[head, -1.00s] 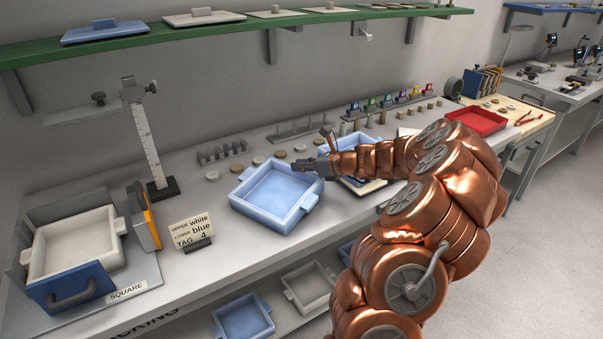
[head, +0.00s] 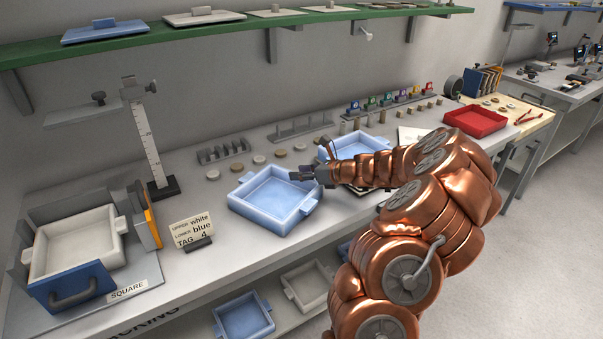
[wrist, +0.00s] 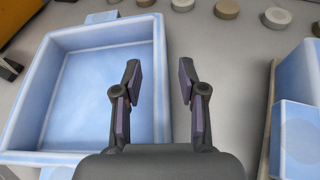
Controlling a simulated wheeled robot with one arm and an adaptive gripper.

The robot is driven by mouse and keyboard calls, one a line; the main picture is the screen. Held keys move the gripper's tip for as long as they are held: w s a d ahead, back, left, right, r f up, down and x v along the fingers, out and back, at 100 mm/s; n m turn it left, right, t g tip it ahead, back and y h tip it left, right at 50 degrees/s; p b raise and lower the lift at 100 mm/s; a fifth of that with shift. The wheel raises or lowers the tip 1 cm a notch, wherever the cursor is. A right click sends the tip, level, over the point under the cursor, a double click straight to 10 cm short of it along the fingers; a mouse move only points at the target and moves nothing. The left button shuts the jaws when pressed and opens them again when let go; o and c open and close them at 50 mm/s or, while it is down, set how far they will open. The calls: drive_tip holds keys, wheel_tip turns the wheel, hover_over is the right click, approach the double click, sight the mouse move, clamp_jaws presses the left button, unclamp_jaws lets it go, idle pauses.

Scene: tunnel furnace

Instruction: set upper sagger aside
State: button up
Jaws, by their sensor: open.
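A light-blue square sagger (head: 272,197) sits on the bench near the middle, open side up, with a lug at its right corner. It fills the left of the wrist view (wrist: 100,100). My gripper (head: 301,176) is open and empty at its far right side. In the wrist view my gripper (wrist: 160,75) has its left finger over the sagger's right wall and its right finger over bare bench; contact cannot be told. A second blue sagger (head: 340,145) is partly hidden behind my arm. A white sagger (head: 76,240) sits in the blue-fronted fixture at left.
A card (head: 191,228) reads upper white, lower blue, tag 4. A height gauge (head: 150,140) stands behind it. Round samples (head: 259,160) line the back of the bench. A red tray (head: 475,120) is at right. More saggers (head: 245,316) are on the lower shelf.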

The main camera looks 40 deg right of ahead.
drive_tip(key=shift+s, duration=0.1)
drive_tip(key=b+v, duration=0.1)
drive_tip(key=v, duration=1.1)
drive_tip(key=shift+b, duration=0.3)
drive_tip(key=s+a+r+n+g+y, duration=0.1)
drive_tip(key=s+a+n+g, duration=0.3)
drive_tip(key=a, duration=0.6)
drive_tip(key=w+a+r+n+g+y, duration=0.1)
drive_tip(key=a+n, duration=0.6)
drive_tip(key=a, duration=0.3)
drive_tip(key=s+a+r+n+g+y, duration=0.1)
drive_tip(key=s+a+n+g, duration=0.3)
drive_tip(key=a, duration=0.6)
drive_tip(key=s+a+f+n+g+h, duration=0.2)
drive_tip(key=s+a+n, duration=0.2)
drive_tip(key=s+n, duration=0.35)
drive_tip(key=s+a+f+n+g+h, duration=0.2)
drive_tip(key=s+a+n+g+h, duration=0.15)
drive_tip(key=s+n, duration=0.35)
drive_tip(key=s+d+n+h, duration=0.2)
drive_tip(key=s+d+n, duration=0.1)
drive_tip(key=s, duration=0.5)
drive_tip(key=shift+s, duration=0.35)
drive_tip(key=shift+d+n, duration=0.1)
drive_tip(key=shift+n, duration=0.15)
